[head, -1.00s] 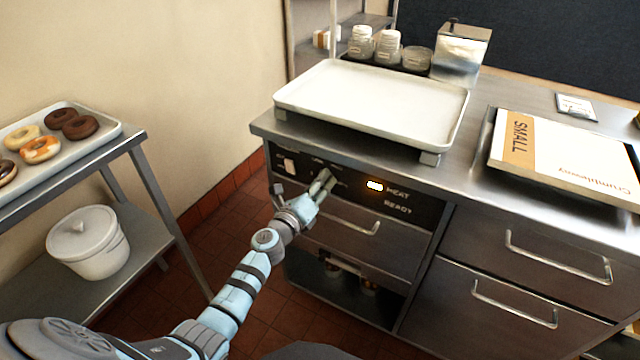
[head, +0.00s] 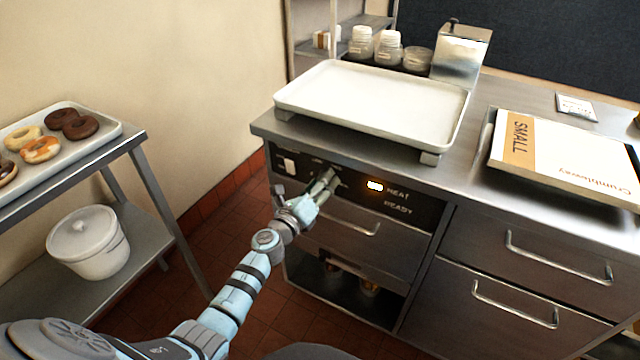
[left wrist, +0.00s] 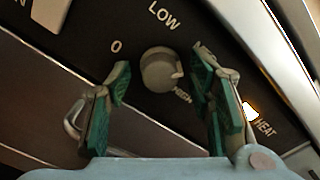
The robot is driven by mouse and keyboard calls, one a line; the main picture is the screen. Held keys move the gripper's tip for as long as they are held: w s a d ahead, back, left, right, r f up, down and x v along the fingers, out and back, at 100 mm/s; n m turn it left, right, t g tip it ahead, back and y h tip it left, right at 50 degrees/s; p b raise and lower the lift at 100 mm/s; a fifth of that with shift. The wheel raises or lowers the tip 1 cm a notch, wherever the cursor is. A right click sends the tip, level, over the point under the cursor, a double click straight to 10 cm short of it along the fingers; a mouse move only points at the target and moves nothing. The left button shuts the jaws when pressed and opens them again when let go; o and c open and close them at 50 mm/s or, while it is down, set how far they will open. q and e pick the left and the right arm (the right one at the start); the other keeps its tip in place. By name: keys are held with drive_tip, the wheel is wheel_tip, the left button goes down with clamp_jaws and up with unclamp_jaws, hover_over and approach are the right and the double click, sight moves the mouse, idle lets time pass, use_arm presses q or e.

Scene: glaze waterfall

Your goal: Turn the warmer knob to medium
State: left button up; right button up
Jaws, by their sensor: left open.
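The warmer knob (left wrist: 160,69) is a round dark-grey dial on the black panel in the left wrist view. "LOW" is printed above it, "0" to its left and "HIGH" at its lower right. A light pointer mark on the knob faces right, near the HIGH side. In the head view my gripper covers the knob. My right gripper is not in view.
An amber lamp (head: 374,185) glows by "HEAT" on the panel (head: 424,208). A white switch (head: 289,166) sits at the panel's left. Drawer handles stick out below. A white tray (head: 365,105) stands on the counter above. A donut rack is at the left.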

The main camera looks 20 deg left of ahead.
use_arm(q)
drive_tip(key=s, duration=1.2)
drive_tip(key=shift+a, duration=0.45)
drive_tip(key=s+a+f+n+g+y+p, duration=0.1)
drive_tip(key=s+a+f+n+g, duration=0.15)
drive_tip(key=s+f+n, duration=0.55)
drive_tip(key=s+a+f+n+g+y+p, duration=0.1)
drive_tip(key=s+a+f+n+g+y, duration=0.25)
drive_tip(key=f, duration=0.75)
drive_tip(key=s+a+f+n+g+p, duration=0.1)
drive_tip(key=s+f+n+g, duration=0.3)
drive_tip(key=f+n, duration=0.5)
drive_tip(key=s+d+f+n+g+p, duration=0.1)
drive_tip(key=s+d+f+n+g, duration=0.1)
drive_tip(key=s, duration=0.7)
drive_tip(key=s+d+f+n+g+h+p, duration=0.1)
drive_tip(key=s+d+f+n+g+p, duration=0.1)
drive_tip(key=s, duration=0.7)
drive_tip(key=s+d+f+n+g+h+p, duration=0.1)
drive_tip(key=s+d+f+n, duration=0.3)
drive_tip(key=s, duration=0.6)
drive_tip(key=shift+f+g, duration=0.45)
drive_tip(key=shift+g, duration=0.45)
